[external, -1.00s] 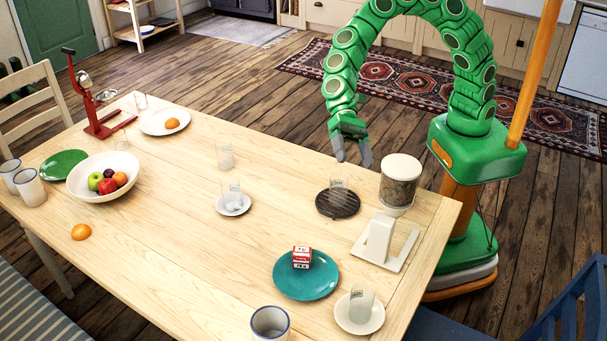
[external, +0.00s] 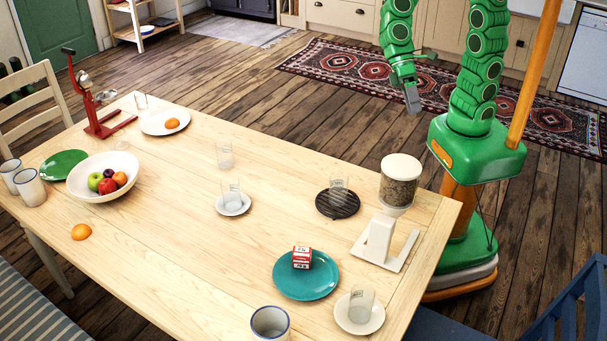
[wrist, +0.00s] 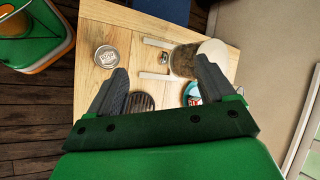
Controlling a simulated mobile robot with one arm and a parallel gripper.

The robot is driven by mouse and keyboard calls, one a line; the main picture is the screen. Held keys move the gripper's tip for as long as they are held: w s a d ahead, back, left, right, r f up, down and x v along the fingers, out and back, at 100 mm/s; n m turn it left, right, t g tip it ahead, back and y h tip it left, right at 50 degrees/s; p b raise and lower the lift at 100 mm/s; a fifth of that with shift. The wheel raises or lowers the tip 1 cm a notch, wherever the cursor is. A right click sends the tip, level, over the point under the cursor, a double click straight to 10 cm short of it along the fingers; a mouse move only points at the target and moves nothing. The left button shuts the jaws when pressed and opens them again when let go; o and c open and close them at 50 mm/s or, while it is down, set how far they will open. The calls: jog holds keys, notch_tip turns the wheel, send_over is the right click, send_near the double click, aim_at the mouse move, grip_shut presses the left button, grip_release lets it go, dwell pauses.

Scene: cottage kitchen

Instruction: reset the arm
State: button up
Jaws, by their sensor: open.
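My gripper (external: 412,100) hangs from the raised green arm, beyond the table's far right edge and clear of everything. In the wrist view, its two dark fingers (wrist: 163,82) are spread apart with nothing held between them. The wrist camera looks over the end of the table, with the grain dispenser (wrist: 184,60) and part of the dark round trivet (wrist: 140,102) beyond the fingers.
The dispenser (external: 400,185) stands near the table's right end, beside the trivet (external: 325,207) with a glass on it. A teal plate (external: 290,287) holds a red-and-white carton (external: 302,258). A fruit bowl (external: 85,190) stands left. Floor beyond the table is open.

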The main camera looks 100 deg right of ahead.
jog(key=s+d+f+n+h, duration=0.1)
jog(key=s+d+h, duration=0.2)
jog(key=s+d, duration=0.7)
jog(key=s+d+f+n+h, duration=0.1)
jog(key=s+d+h, duration=0.3)
jog(key=s+d, duration=0.6)
jog(key=shift+d+f+n, duration=0.2)
jog(key=shift+f+n, duration=0.1)
jog(key=shift+n, duration=0.5)
jog(key=shift+s, duration=0.1)
